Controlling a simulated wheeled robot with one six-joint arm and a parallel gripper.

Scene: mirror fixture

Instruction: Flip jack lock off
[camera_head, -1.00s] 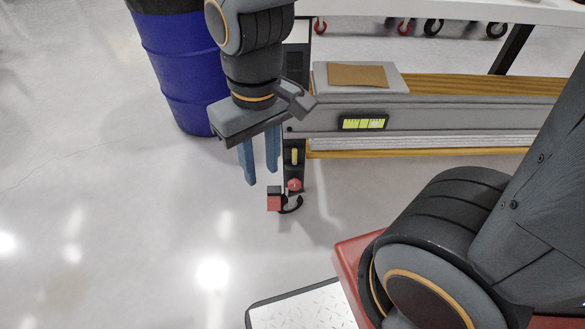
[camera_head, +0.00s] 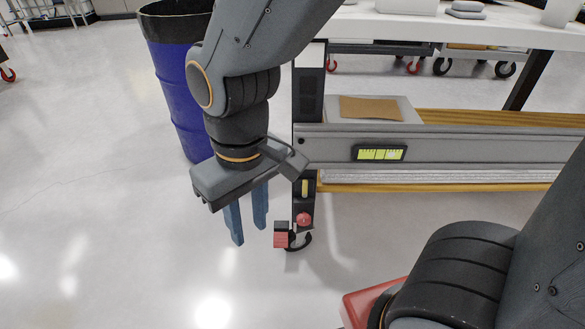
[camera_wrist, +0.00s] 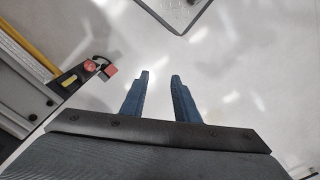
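The likely jack lock is a red pedal with a black top (camera_head: 281,238) low at the foot of a black post (camera_head: 304,200). A round red knob (camera_head: 304,219) and a black curved piece (camera_head: 300,243) sit beside it. In the wrist view the red pedal (camera_wrist: 111,71) and knob (camera_wrist: 90,65) show at upper left. My gripper (camera_head: 249,234) points down with its two blue fingers apart and nothing between them. It appears left of the pedal and apart from it. In the wrist view the fingertips (camera_wrist: 160,76) have only bare floor between them.
A grey bench frame with a yellow-green level display (camera_head: 379,153) runs right from the post. A blue barrel (camera_head: 185,100) stands behind my arm. A white table (camera_head: 450,28) is at the back right. The floor to the left is clear.

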